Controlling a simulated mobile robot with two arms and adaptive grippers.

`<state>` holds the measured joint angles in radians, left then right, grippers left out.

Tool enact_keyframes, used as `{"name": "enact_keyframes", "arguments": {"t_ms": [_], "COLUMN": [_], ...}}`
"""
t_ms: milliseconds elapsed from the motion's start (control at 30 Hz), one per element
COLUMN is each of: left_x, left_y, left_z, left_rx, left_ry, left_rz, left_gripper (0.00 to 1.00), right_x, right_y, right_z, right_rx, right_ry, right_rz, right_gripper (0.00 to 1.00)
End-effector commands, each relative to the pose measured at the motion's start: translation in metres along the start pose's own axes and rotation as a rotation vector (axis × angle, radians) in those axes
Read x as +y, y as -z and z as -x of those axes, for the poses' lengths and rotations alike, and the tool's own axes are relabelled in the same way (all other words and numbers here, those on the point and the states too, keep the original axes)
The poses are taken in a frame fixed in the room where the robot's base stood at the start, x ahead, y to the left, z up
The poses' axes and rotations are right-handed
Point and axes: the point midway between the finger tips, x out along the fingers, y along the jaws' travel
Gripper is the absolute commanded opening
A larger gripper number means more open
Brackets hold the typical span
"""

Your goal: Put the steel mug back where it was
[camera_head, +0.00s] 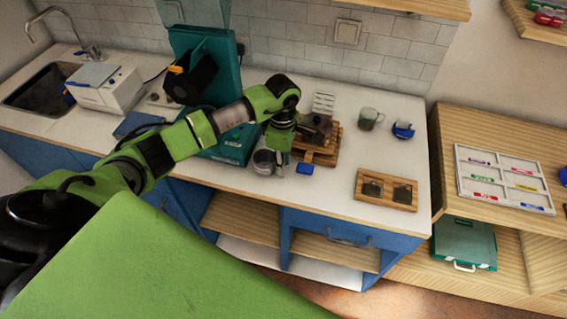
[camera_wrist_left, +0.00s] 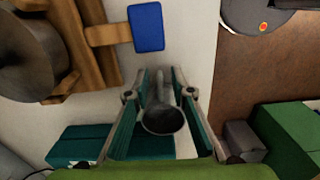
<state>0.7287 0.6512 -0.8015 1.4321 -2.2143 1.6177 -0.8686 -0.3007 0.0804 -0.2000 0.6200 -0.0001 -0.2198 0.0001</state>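The steel mug (camera_head: 264,162) is a small grey metal cup on the white counter, in front of the teal machine. My left gripper (camera_head: 281,152) points down just right of it. In the left wrist view a dark, round metal piece with a narrower part (camera_wrist_left: 163,118), apparently the mug, lies between the two fingers of my left gripper (camera_wrist_left: 158,74). The fingers are apart, and narrow gaps seem to show beside the narrower part. Whether they press on it I cannot tell. My right gripper is not in view.
A blue block (camera_head: 305,168) lies right of the mug and also shows in the left wrist view (camera_wrist_left: 146,27). A wooden board (camera_head: 325,157) bears a dark device behind. A glass mug (camera_head: 368,118), a blue-and-white item (camera_head: 403,130) and a wooden tray (camera_head: 365,199) stand right. Counter between is clear.

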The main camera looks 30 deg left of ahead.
Motion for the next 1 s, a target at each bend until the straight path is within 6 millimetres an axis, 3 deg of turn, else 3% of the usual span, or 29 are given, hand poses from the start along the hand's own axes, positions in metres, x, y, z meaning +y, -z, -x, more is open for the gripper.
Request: {"name": "enact_keyframes", "arguments": {"t_ms": [300,500,700,1000], "left_x": [0.003,0.002,0.001,0.0], "left_y": [0.0,0.0,0.0,0.0], "left_z": [0.066,0.099,0.113,0.114], "left_rx": [-0.001,-0.001,0.0,0.0], "left_ry": [-0.01,-0.007,-0.004,-0.003], "left_rz": [-0.001,0.0,0.0,0.0], "left_gripper": [0.22,0.22,0.22,0.22], "right_x": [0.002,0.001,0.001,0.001], "right_y": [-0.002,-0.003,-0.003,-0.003], "right_z": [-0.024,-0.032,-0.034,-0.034], "right_rx": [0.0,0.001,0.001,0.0], "right_ry": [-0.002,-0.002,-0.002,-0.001], "right_rz": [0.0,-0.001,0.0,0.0], "right_gripper": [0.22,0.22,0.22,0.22]}}
